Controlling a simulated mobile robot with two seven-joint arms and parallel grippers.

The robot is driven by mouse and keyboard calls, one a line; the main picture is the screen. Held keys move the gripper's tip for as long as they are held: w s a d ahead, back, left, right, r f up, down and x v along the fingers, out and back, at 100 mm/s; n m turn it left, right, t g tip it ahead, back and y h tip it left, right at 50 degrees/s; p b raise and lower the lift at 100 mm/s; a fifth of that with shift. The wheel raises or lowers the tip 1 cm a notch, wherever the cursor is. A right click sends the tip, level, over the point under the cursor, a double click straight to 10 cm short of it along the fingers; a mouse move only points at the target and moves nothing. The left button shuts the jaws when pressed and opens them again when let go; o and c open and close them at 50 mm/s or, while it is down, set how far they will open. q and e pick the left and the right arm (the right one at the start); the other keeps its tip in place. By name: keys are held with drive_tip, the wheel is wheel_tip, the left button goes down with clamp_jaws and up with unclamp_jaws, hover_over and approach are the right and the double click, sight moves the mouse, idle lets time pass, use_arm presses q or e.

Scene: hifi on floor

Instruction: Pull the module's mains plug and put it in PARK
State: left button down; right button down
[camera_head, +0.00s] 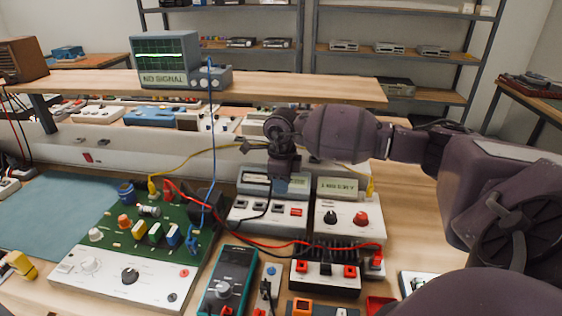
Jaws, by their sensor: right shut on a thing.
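My right gripper (285,172) reaches in from the right and points down over the back of a white socket unit (243,214). It is shut on what looks like the black mains plug, which the fingers mostly hide. A black cord (267,200) hangs below the fingers and runs left toward the module. The module, a green circuit board (120,238) with a white front panel, stands at left with coloured parts and leads. No PARK label is readable. The socket unit has dark sockets and a red switch. My left gripper is out of view.
A white box with a black knob and red button (348,218) stands just right of the socket unit. Red, blue and yellow leads cross the area. A teal multimeter (229,280) lies in front.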

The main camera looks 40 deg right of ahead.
drive_tip(key=shift+w+d+f, duration=0.1)
drive_tip(key=shift+w+f, duration=0.1)
drive_tip(key=shift+w, duration=0.3)
drive_tip(key=shift+w+f+b, duration=0.2)
drive_tip(key=shift+f+b, duration=0.05)
drive_tip(key=shift+f, duration=0.3)
drive_tip(key=shift+w+f+b, duration=0.15)
drive_tip(key=shift+f+b, duration=0.1)
drive_tip(key=shift+f, duration=0.25)
drive_tip(key=shift+f+b, duration=0.5)
drive_tip(key=shift+f, duration=0.85)
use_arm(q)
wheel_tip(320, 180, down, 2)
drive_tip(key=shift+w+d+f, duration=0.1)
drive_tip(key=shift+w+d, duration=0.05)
use_arm(e)
drive_tip(key=shift+n, duration=0.3)
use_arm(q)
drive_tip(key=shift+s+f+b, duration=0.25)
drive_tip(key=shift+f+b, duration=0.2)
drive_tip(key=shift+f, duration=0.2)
use_arm(e)
drive_tip(key=shift+f, duration=1)
drive_tip(key=c, duration=0.9)
unclamp_jaws()
drive_tip(key=shift+c, duration=0.2)
